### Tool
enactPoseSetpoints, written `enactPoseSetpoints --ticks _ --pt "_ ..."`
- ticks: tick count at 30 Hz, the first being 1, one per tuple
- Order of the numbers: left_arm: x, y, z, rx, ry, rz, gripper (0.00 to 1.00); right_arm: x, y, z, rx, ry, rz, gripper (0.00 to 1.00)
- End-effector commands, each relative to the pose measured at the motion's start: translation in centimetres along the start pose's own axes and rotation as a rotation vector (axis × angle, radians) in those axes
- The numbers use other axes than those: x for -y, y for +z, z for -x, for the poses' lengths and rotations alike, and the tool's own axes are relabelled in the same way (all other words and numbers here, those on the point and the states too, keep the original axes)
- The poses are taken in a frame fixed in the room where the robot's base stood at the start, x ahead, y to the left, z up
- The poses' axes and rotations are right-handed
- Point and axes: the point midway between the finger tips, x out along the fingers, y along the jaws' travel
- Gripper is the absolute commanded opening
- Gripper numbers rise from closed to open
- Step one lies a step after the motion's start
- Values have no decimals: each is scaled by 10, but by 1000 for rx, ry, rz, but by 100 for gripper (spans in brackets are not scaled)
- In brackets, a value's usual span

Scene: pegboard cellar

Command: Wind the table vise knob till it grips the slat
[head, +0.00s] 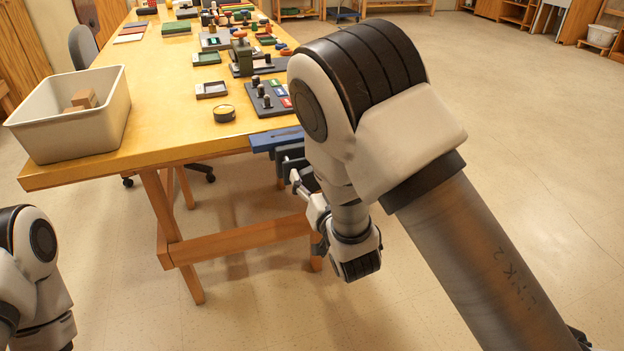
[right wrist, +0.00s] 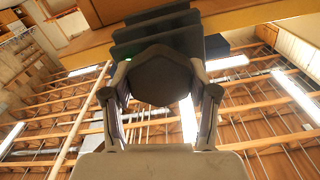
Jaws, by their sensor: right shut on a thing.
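The table vise (head: 272,139) is fixed at the near right edge of the workbench, partly behind my right arm. Its blue part shows in the head view. In the right wrist view its dark stacked plates (right wrist: 155,32) stand just beyond the knob. The dark, many-sided knob (right wrist: 160,76) sits between the two fingers of my right gripper (right wrist: 161,92), which is shut on it; this gripper (head: 299,178) is small and partly hidden by my arm in the head view. I cannot make out the slat. My left gripper is out of view.
A cream bin (head: 72,132) with brown blocks (head: 84,99) stands on the bench's left corner. A round tin (head: 224,113), a dark tray with pegs (head: 270,97) and several small items crowd the bench (head: 160,140). The floor to the right is clear.

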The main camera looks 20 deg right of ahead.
Motion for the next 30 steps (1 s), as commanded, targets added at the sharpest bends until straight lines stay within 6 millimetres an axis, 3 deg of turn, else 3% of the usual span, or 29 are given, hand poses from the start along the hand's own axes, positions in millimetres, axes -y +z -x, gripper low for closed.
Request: enactPoseSetpoints --ticks 7,8,9,10,25,30 --pt "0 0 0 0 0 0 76 0 -1 -1 -3 -1 12 24" --pt "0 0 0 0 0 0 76 0 -1 -1 -3 -1 12 62" --pt "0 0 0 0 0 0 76 0 -1 -1 -3 -1 12 76" --pt "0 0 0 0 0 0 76 0 -1 -1 -3 -1 12 84" --pt "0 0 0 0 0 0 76 0 0 0 -1 0 4 84" --pt "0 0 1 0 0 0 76 0 -1 0 -1 0 -102 84"
